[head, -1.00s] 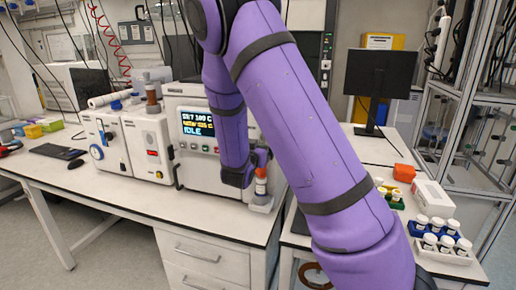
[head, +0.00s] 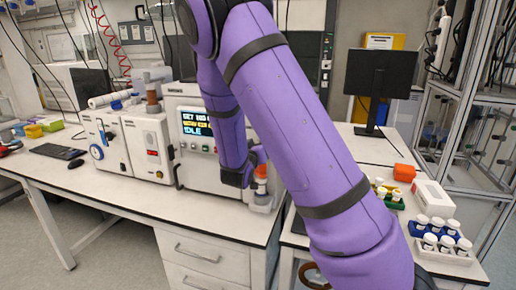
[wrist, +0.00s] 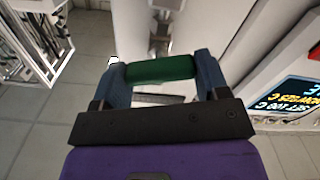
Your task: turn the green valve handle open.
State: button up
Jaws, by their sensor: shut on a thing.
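In the wrist view the green valve handle (wrist: 160,69) lies crosswise between the two blue fingers of my gripper (wrist: 161,75). The fingers touch it at both ends, and my gripper is shut on it. In the head view my purple arm hides the handle and the gripper's fingers. The reactor (head: 204,150) stands on the bench with a lit display (head: 196,125) that reads IDLE; the display also shows at the right of the wrist view (wrist: 288,100).
A bottle with an orange band (head: 261,180) stands at the reactor's right front. White instruments (head: 150,148) stand to its left. A monitor (head: 380,85), a white box (head: 433,195) and racks of vials (head: 440,240) are on the right bench.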

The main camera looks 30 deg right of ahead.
jog(key=n, duration=0.3)
jog(key=shift+a+n, duration=0.1)
jog(key=shift+n, duration=0.3)
jog(key=n, duration=0.3)
jog(key=shift+w+f+n, duration=0.1)
jog(key=shift+n, duration=0.2)
jog(key=n, duration=0.6)
jog(key=shift+f+n, duration=0.1)
jog(key=shift+n, duration=0.2)
jog(key=o, duration=0.9)
jog(key=shift+o, duration=0.2)
jog(key=shift+a, duration=0.1)
jog(key=v, duration=1)
jog(key=shift+s+a, duration=0.25)
